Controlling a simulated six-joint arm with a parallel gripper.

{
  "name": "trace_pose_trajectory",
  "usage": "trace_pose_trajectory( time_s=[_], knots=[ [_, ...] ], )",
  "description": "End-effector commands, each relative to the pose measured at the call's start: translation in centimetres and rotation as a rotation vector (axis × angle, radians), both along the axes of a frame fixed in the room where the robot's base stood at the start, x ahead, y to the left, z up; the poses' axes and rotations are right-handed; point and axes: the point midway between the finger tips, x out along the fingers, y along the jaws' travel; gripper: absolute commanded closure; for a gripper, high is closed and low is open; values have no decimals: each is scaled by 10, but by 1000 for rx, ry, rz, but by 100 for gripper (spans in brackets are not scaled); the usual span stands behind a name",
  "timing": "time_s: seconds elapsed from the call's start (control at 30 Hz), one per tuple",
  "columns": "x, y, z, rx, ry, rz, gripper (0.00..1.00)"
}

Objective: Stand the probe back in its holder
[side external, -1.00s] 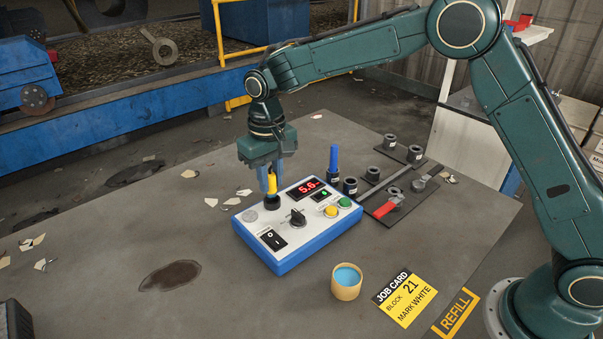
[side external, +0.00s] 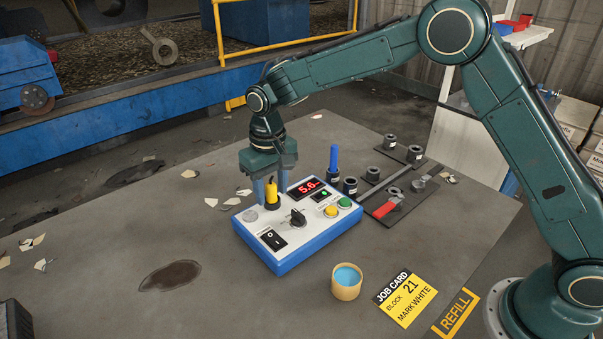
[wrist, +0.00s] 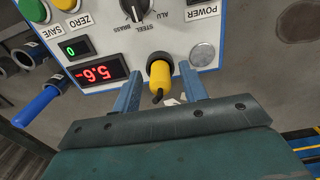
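The yellow probe (side external: 271,190) stands upright in its black round holder (side external: 272,203) at the back left of the white and blue gauge box (side external: 297,222). In the wrist view the probe (wrist: 159,74) shows between my two blue fingers, with a gap on both sides. My gripper (side external: 270,192) is open around the probe, its fingers apart from it. The box's display reads 5.6 in red.
A blue marker (side external: 333,160) stands in a dark holder behind the box. Several dark pipe pieces and a red-handled tool (side external: 387,207) lie to the right. A cup of blue liquid (side external: 346,281) and a yellow job card (side external: 405,299) are in front.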

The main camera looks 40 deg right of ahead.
Motion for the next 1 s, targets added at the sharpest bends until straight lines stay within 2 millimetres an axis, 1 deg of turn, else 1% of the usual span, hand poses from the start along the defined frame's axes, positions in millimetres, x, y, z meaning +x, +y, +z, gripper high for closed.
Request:
trace_pose_trajectory(
  time_s=[0.17,0.37,0.57,0.8,1.0],
  knots=[
    [0,0,1,0,-1,0,57],
    [0,0,12,1,-2,0,57],
    [1,0,36,1,-4,0,57],
    [1,0,76,1,-5,0,57],
    [1,0,105,1,-4,0,57]
  ],
)
